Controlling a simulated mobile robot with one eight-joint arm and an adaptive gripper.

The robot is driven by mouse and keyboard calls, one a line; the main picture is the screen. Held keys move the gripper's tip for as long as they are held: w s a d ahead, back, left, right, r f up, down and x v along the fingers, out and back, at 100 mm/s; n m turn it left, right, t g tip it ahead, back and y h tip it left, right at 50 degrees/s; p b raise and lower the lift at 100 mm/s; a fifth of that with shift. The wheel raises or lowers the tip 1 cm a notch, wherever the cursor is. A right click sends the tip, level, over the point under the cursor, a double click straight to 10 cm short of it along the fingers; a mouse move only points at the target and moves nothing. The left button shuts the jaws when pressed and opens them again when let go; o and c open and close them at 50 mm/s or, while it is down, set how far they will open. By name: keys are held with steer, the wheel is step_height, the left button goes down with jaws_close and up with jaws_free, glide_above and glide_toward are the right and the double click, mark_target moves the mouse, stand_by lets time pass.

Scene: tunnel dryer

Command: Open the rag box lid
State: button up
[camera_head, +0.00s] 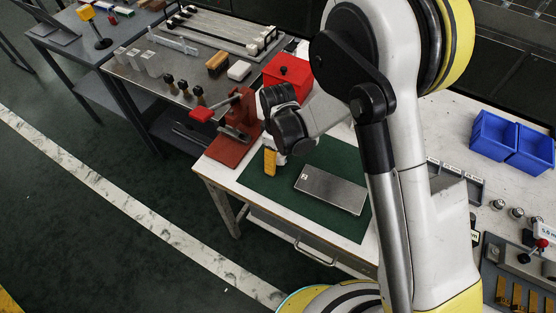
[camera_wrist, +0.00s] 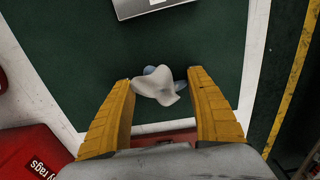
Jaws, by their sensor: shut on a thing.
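The rag box (camera_head: 288,78) is a red box at the back of the white table, behind my wrist. Its red lid, with a small dark knob on top, looks closed. In the wrist view a red part of the box (camera_wrist: 32,150) lettered "rags" shows at the lower left, cut by the edge. My gripper (camera_head: 270,161) has yellow fingers and points down over the green mat, in front of the box and away from its lid. In the wrist view my gripper (camera_wrist: 160,84) is shut on a crumpled white and blue rag (camera_wrist: 158,86) between its fingertips.
A grey metal plate (camera_head: 331,189) lies on the green mat (camera_head: 260,187). A red press (camera_head: 238,125) stands left of my gripper. Blue bins (camera_head: 494,136) stand at the right. A grey workbench (camera_head: 135,75) with tools is at the back left.

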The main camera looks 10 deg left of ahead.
steer(key=shift+r, duration=0.15)
steer(key=shift+f, duration=0.2)
steer(key=o, duration=1)
steer(key=shift+c, duration=0.2)
